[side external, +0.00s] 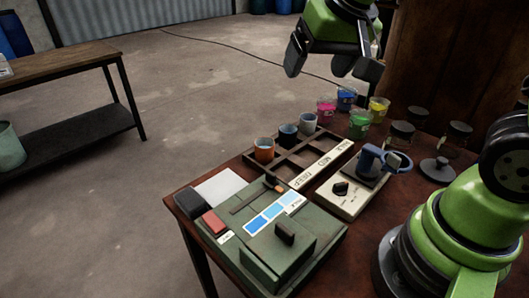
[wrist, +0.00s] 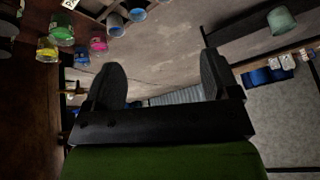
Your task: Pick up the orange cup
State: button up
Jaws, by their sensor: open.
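The orange cup (side external: 264,152) stands upright at the near left end of the dark wooden rack (side external: 312,157), beside a dark blue cup (side external: 288,136) and a pale grey cup (side external: 309,122). My gripper (side external: 328,68) is open and empty, high above the table and beyond the rack, up and to the right of the orange cup. The gripper's spread fingers also show in the wrist view (wrist: 160,68), with nothing between them. I cannot make out the orange cup in the wrist view.
Pink (side external: 326,110), blue (side external: 346,98), yellow (side external: 378,108) and green (side external: 360,123) paint cups stand behind the rack. A green control box (side external: 270,235) and a beige stirrer unit (side external: 350,195) sit in front. Several dark-lidded jars (side external: 401,133) stand right.

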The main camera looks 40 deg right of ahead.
jog(key=g, duration=0.1)
send_near(265, 142)
jog(key=shift+n+h, duration=0.4)
jog(key=shift+w+a+f, duration=0.1)
jog(key=shift+w+f, duration=0.3)
jog(key=shift+f, duration=0.9)
jog(key=shift+w+a+f, duration=0.15)
jog(key=shift+w+f, duration=0.25)
jog(key=shift+f, duration=0.95)
jog(key=shift+w+a+f, duration=0.1)
jog(key=shift+w+f, duration=0.25)
jog(key=shift+f, duration=0.95)
jog(key=c, duration=1)
